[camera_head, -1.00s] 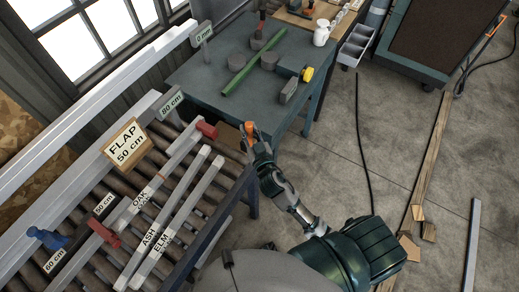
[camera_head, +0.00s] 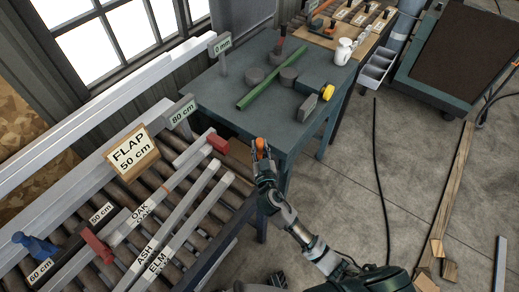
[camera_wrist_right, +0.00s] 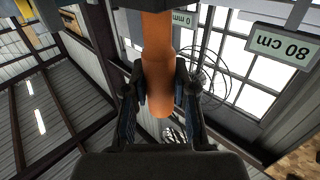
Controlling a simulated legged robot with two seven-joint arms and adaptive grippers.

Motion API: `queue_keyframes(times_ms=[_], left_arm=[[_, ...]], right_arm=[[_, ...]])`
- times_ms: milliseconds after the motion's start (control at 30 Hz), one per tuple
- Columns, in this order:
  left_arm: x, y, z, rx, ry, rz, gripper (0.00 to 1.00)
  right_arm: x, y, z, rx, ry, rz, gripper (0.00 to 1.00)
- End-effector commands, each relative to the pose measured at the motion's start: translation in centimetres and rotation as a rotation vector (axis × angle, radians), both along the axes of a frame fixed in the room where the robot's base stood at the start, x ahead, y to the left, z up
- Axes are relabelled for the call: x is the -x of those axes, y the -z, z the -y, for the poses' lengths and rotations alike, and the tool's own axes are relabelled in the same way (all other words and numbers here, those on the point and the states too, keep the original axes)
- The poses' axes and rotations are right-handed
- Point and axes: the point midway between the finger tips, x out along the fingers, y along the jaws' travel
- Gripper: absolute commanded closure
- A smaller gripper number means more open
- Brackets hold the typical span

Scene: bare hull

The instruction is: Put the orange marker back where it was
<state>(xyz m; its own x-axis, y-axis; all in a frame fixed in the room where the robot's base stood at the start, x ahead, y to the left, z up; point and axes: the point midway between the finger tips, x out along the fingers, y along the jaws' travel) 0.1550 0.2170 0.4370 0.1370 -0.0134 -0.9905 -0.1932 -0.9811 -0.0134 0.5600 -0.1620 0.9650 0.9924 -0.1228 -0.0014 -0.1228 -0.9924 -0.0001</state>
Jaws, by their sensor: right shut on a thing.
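My right gripper (camera_head: 262,158) is shut on the orange marker (camera_head: 260,146). The marker's orange end stands up out of the fingers, in front of the near edge of the blue-green table (camera_head: 215,100) in the head view. In the right wrist view, the marker (camera_wrist_right: 157,50) runs down between the two dark fingers of the right gripper (camera_wrist_right: 158,88), which press on it from both sides. My left gripper is not in view.
The table bears a green bar (camera_head: 262,82), dark round blocks and a yellow-ended tool (camera_head: 327,92). The floor at right has a cable (camera_head: 376,160) and planks.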

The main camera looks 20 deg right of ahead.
Motion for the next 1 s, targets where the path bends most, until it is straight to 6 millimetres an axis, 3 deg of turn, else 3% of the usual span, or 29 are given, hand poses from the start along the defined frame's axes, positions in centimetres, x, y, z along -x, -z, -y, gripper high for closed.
queue_keyframes(times_ms=[67, 400, 433, 500, 533, 867, 1000], left_arm=[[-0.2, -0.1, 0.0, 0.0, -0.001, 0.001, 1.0], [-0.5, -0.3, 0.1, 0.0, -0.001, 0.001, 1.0], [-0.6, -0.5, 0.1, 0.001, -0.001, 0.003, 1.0], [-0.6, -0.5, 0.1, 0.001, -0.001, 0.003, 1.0], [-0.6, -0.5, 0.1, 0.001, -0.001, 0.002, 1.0], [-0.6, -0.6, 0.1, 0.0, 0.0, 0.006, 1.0], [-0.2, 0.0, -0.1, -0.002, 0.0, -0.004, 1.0]], right_arm=[[0.0, 0.8, 0.0, 0.003, 0.0, -0.001, 1.0], [0.0, 1.0, 0.0, 0.0, -0.001, 0.0, 1.0], [0.0, 1.0, 0.0, 0.0, -0.001, 0.0, 0.69], [0.0, 0.9, 0.0, 0.0, -0.001, 0.0, 0.51], [0.0, 0.9, 0.0, 0.0, -0.001, 0.0, 0.49], [0.0, 0.8, 0.0, 0.001, -0.001, 0.001, 0.49], [1.7, 1.0, -0.3, -0.001, -0.002, -0.002, 0.49]])
